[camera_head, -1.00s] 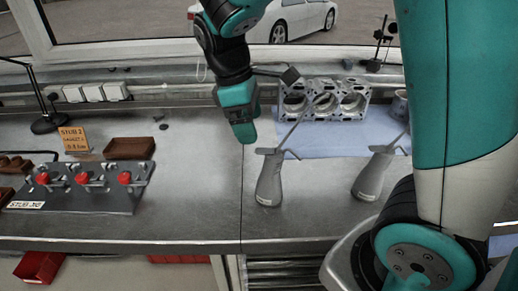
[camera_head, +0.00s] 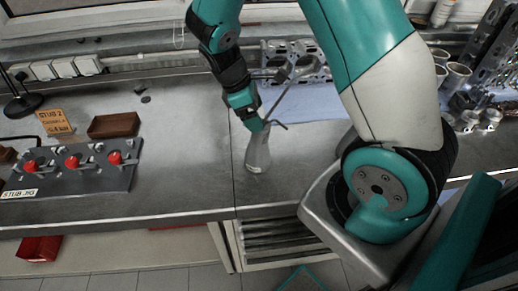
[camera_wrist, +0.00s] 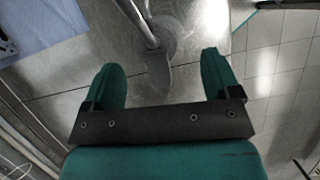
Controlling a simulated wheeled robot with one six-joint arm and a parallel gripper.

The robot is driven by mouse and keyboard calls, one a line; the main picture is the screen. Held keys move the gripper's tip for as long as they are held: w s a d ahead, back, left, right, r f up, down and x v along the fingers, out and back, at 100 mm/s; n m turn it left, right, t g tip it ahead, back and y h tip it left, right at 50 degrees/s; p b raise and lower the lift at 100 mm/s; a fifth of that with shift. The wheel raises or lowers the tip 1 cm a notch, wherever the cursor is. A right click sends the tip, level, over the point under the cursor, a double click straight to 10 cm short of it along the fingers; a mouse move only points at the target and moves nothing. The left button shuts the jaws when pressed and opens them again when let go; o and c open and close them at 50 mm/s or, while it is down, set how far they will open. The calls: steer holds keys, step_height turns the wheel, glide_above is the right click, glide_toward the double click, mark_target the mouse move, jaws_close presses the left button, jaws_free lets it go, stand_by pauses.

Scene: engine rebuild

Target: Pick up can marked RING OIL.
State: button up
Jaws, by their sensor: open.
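A grey oil can (camera_head: 258,155) with a long thin spout stands on the metal bench in the head view. Its label cannot be read, so I cannot tell whether it is the one marked RING OIL. My gripper (camera_head: 259,121) is at the upper part of this can, partly covering it. In the wrist view the can (camera_wrist: 158,72) shows between the two spread fingers of my gripper (camera_wrist: 160,64), with space on both sides. The second can is hidden in the head view, where my arm covers that area.
An engine block (camera_head: 301,62) stands on a blue cloth (camera_head: 312,118) behind the can. The stub jig (camera_head: 75,165) with red knobs and a brown tray (camera_head: 114,125) are at left. The bench front edge is close to the can.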

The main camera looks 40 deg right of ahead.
steer(key=x, duration=0.1)
steer(key=p+x, duration=0.1)
steer(key=x, duration=0.1)
steer(key=p+x, duration=0.1)
steer(key=x, duration=0.1)
steer(key=shift+w, duration=0.3)
steer(key=shift+c, duration=0.5)
jaws_close()
